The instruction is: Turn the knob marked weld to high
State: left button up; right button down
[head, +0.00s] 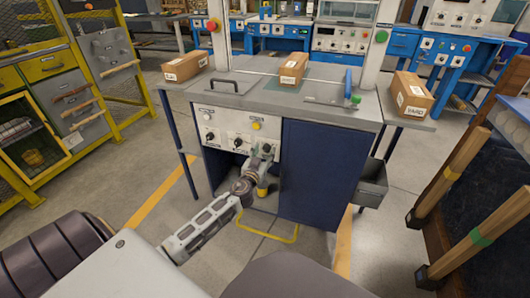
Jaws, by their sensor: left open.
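A light control panel (222,129) is on the front left of the grey-topped machine. It carries a row of dark knobs, among them a left knob (210,136) and a middle knob (237,142). The small labels are too small to read, so I cannot tell which knob is marked weld. My left gripper (266,153) is open in front of the panel's right part. It hides some of the panel there, and I cannot tell whether it touches a knob. My right gripper is not in view.
A yellow button (256,126) and a white button (207,117) sit above the knobs. Cardboard boxes rest on the machine, including a middle box (293,68) and a right box (411,95). A yellow bar (284,240) sticks out low in front. Wooden posts (447,178) stand right.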

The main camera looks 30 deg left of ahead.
pick_arm(q)
jog(key=shift+w+a, duration=0.2)
jog(key=shift+w, duration=0.5)
jog(key=shift+c, duration=0.2)
jog(key=c, duration=1)
